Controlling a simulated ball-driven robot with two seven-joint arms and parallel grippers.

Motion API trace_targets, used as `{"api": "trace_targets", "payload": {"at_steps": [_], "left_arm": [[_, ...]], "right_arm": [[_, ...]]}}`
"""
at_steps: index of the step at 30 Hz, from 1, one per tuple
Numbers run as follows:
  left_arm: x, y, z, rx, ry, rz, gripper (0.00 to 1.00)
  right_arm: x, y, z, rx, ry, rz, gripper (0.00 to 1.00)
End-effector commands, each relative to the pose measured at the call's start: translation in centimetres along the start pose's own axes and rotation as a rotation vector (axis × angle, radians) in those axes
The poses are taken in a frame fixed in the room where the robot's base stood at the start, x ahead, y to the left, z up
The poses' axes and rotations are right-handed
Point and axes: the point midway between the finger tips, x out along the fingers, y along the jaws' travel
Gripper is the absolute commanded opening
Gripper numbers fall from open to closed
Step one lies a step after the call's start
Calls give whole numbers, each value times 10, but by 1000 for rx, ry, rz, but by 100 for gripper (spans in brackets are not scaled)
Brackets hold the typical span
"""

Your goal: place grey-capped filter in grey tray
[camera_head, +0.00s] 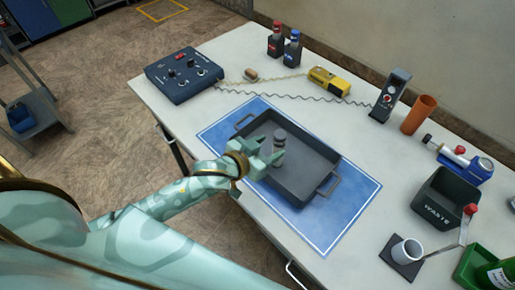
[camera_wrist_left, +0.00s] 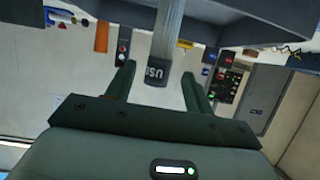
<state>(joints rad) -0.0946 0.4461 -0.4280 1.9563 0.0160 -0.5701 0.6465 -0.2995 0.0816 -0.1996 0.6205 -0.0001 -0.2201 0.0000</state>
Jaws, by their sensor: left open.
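The grey-capped filter (camera_head: 279,147) stands upright in the grey tray (camera_head: 303,188), towards its back left part. My left gripper (camera_head: 267,158) is low at the tray's left side, its fingers close to the filter. In the left wrist view the filter (camera_wrist_left: 168,35) is a grey cylinder with a darker, lettered end, seen upside down. It lines up with the gap between my left gripper's spread fingers (camera_wrist_left: 158,85). The gripper is open, and I cannot tell whether a finger touches the filter. The tray (camera_wrist_left: 235,18) is a dark band there. My right gripper is not in view.
The tray rests on a blue mat (camera_head: 343,219) on the white table. A dark control box (camera_head: 184,76), two small bottles, a yellow device (camera_head: 328,81) and an orange cup (camera_head: 418,115) stand behind.

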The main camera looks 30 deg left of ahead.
Motion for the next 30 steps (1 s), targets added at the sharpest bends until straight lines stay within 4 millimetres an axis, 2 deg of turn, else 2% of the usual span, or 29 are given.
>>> {"api": "trace_targets", "payload": {"at_steps": [1,3,9,27,30], "left_arm": [[-13,0,-2,-1,-1,1,53],[-26,0,-1,-1,-2,0,53],[-46,0,0,0,0,0,53],[-48,0,0,0,0,0,53],[-49,-2,8,20,-27,-22,53]], "right_arm": [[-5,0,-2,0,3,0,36],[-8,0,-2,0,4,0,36],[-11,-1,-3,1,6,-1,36],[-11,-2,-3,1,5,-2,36],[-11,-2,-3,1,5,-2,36]]}}
